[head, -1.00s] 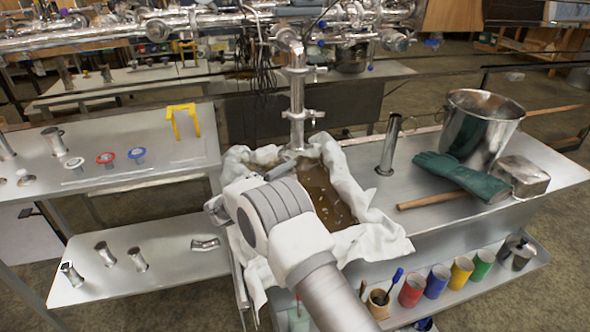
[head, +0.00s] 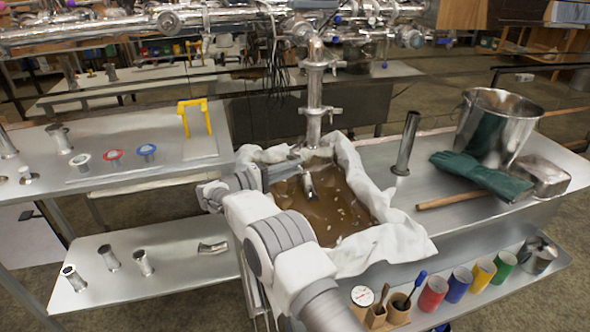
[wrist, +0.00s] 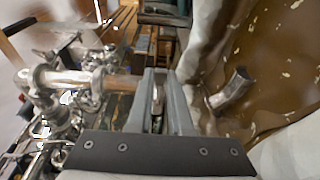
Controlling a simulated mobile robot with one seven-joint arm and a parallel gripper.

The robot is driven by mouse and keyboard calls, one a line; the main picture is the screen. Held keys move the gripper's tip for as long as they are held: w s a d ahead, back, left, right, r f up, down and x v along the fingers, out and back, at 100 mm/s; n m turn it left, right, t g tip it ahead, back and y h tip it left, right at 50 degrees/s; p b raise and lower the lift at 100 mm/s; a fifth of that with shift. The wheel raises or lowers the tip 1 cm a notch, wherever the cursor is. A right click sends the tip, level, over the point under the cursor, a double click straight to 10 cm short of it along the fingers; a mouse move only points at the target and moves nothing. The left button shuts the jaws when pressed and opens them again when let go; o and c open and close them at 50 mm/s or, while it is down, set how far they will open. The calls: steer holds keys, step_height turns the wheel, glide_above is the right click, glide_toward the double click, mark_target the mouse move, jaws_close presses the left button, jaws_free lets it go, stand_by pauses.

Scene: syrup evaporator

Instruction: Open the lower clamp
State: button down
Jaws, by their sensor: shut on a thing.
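A steel pipe (head: 314,92) comes down over the pan (head: 398,212) with cloth-draped edges and brown liquid. A flanged clamp (head: 316,112) sits partway down it; it also shows in the wrist view (wrist: 99,80). The pipe's lower end (head: 308,186) tilts into the pan, also visible in the wrist view (wrist: 234,88). My gripper (head: 293,160) is beside the pipe's lower joint. In the wrist view its fingers (wrist: 158,100) are shut on a thin metal part, apparently of the lower clamp (wrist: 158,96). The fingers hide most of that joint.
Colored cups (head: 458,285) line the shelf below. The left table (head: 125,160) holds small fittings and a yellow frame (head: 196,117).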

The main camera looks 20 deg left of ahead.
steer(key=shift+w+r, duration=0.1)
steer(key=shift+r, duration=0.1)
steer(key=c, duration=0.8)
jaws_free()
steer(key=shift+c, duration=0.2)
steer(key=shift+f, duration=0.15)
steer(key=shift+s+a, duration=0.1)
steer(key=shift+s, duration=0.1)
